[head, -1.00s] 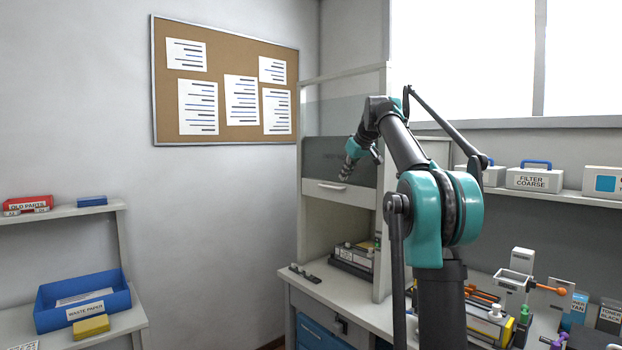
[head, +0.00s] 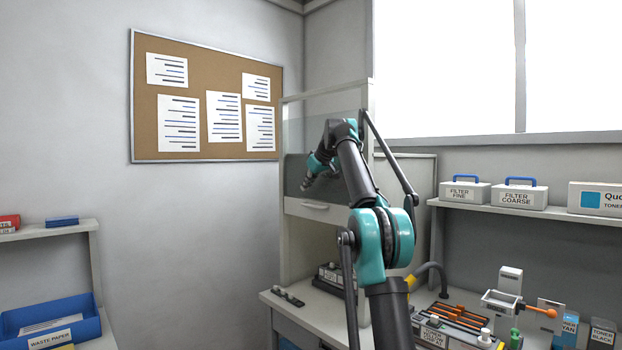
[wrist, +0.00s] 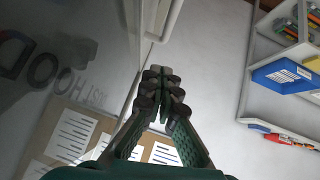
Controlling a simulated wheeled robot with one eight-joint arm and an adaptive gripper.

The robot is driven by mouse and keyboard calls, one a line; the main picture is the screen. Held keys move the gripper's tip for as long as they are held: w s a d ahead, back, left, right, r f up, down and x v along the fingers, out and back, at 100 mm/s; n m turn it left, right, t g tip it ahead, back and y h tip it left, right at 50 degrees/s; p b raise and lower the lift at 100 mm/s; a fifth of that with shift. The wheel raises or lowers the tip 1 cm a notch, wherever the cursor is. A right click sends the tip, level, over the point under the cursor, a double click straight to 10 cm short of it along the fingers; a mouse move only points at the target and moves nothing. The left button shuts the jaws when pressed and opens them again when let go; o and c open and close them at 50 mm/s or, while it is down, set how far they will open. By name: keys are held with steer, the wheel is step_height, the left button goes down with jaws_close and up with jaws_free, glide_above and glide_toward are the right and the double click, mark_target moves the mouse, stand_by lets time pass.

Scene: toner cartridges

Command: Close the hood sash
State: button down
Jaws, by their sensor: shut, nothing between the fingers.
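The fume hood stands at the centre of the head view, its glass sash (head: 294,172) raised with a pale bottom rail and handle (head: 314,206). The hood opening below the rail is open, and a dark cartridge unit (head: 330,277) sits inside. My gripper (head: 307,184) is in front of the sash glass, a little above the handle. In the wrist view my gripper (wrist: 165,78) is shut with its fingertips together and nothing between them. The sash glass with hood lettering (wrist: 40,60) lies to its left. I cannot tell whether the fingers touch the sash.
A shelf with filter boxes (head: 465,191) is on the right, above a bench with a toner tray (head: 455,325). A blue waste paper bin (head: 50,322) is at left. A cork board (head: 207,100) hangs on the wall. Floor space left of the hood looks free.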

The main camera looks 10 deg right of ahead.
mark_target(307, 196)
steer(key=shift+w+d+f, duration=0.1)
steer(key=shift+w+f, duration=0.1)
steer(key=shift+f, duration=0.6)
steer(key=shift+w+a+f, duration=0.1)
steer(key=shift+w+f, duration=0.05)
steer(key=shift+f, duration=0.6)
steer(key=shift+w+d+f, duration=0.1)
steer(key=shift+w+f, duration=0.1)
steer(key=shift+f, duration=0.6)
step_height(307, 196, down, 35)
steer(key=shift+s+r, duration=0.1)
